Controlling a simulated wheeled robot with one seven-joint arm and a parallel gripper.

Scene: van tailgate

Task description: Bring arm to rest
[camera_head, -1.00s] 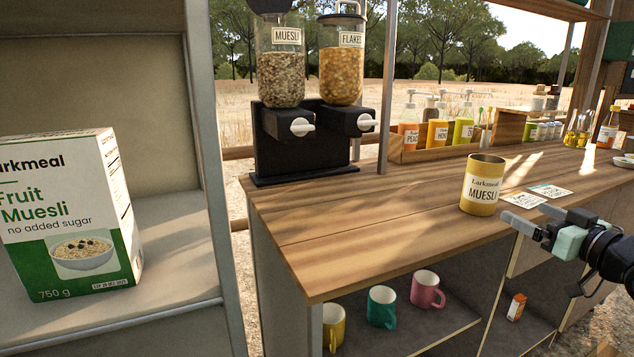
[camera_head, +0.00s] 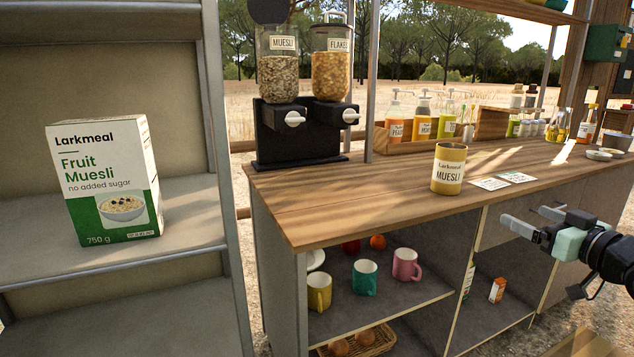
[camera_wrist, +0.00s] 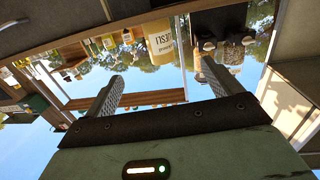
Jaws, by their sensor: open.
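My gripper (camera_head: 530,221) is at the right of the head view, in front of the counter and clear of it. Its two fingers are apart with nothing between them. In the wrist view my gripper (camera_wrist: 160,85) also shows two separated fingers, with the scene upside down beyond them. A yellow Larkmeal muesli tin (camera_head: 448,170) stands upright on the wooden counter (camera_head: 340,200), apart from the gripper. The tin (camera_wrist: 158,45) also shows in the wrist view beyond the fingers.
A Fruit Muesli box (camera_head: 108,185) stands on a shelf at left. Muesli and flakes dispensers (camera_head: 300,130) stand at the counter's back left. Mugs (camera_head: 365,278) sit on the shelf below. Cards (camera_head: 490,184) lie beside the tin. A bottle rack (camera_head: 400,148) is behind.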

